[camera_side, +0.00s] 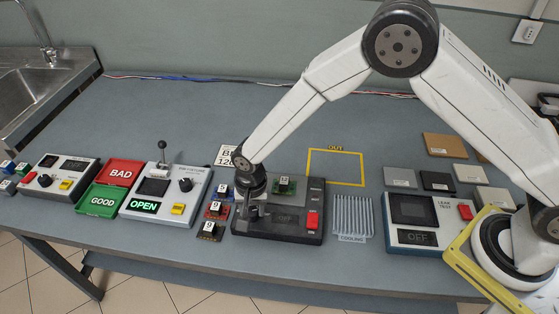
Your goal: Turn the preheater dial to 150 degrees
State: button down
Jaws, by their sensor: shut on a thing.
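The preheater (278,238) is a dark box near the middle of the bench's front. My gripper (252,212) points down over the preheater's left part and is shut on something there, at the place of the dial. The gripper hides the dial, so its angle and marks cannot be read.
Small tagged parts (213,211) stand close at the preheater's left. A finned cooling rack (352,217) is close at its right, and a leak tester (422,212) beyond. A yellow OUT frame (335,168) behind is empty.

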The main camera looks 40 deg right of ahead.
aim_at(254, 211)
jog(key=shift+c, duration=1.2)
grip_release()
jog(key=shift+r, duration=0.1)
jog(key=shift+s+d+r, duration=0.1)
jog(key=shift+r, duration=1.8)
jog(key=shift+s+d+r, duration=0.1)
jog(key=shift+r, duration=1.8)
